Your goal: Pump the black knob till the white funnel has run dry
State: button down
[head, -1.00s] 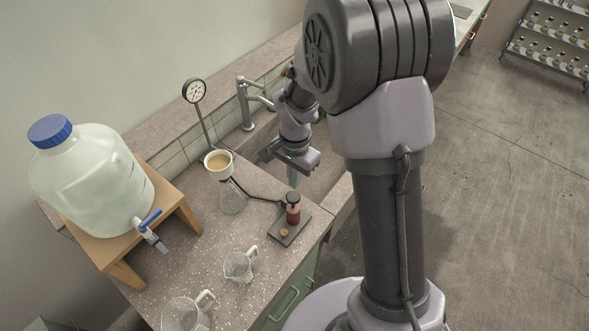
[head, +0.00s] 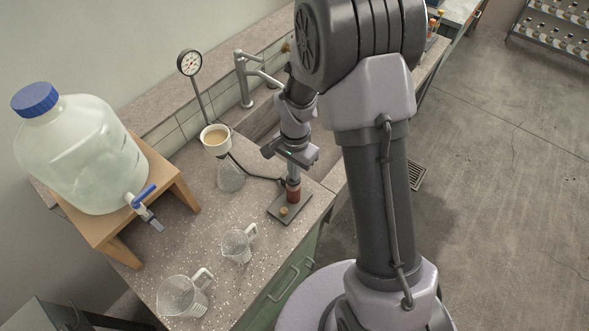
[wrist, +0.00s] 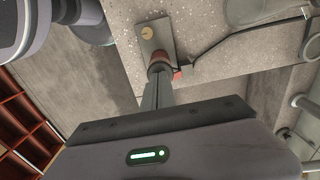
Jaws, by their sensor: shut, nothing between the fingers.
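The white funnel (head: 215,139) stands on a clear flask (head: 230,178) and holds tan, cloudy liquid. The pump has a red body (head: 293,190) on a dark base plate (head: 283,213), with a hose to the flask. My gripper (head: 293,178) is shut and empty, pointing down right above the pump. In the wrist view, my fingertips (wrist: 157,80) meet the black knob (wrist: 158,68) at the top of the red body, or are just over it; I cannot tell whether they touch. The knob is hidden by the fingers in the head view.
A round gauge (head: 189,62) stands on a stem behind the funnel. A steel tap (head: 245,75) and sink are behind my gripper. Two clear jugs stand in front, one of them near the pump (head: 237,245). A large carboy (head: 85,150) sits on a wooden stand (head: 115,245) at left.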

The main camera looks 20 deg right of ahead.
jog(key=shift+s+f, duration=0.1)
jog(key=shift+f, duration=0.45)
jog(key=shift+s+r, duration=0.15)
notch_tip(320, 180, up, 14)
jog(key=p, duration=0.5)
jog(key=shift+w, duration=0.3)
jog(key=shift+d+r+p, duration=0.1)
jog(key=shift+r+p, duration=0.1)
jog(key=shift+p, duration=0.15)
notch_tip(320, 180, up, 4)
jog(key=p, duration=0.8)
jog(key=f+b, duration=0.1)
jog(key=f, duration=1.3)
jog(key=shift+s+a+f+b, duration=0.15)
jog(key=shift+a+f+b, duration=0.05)
jog(key=shift+b, duration=0.15)
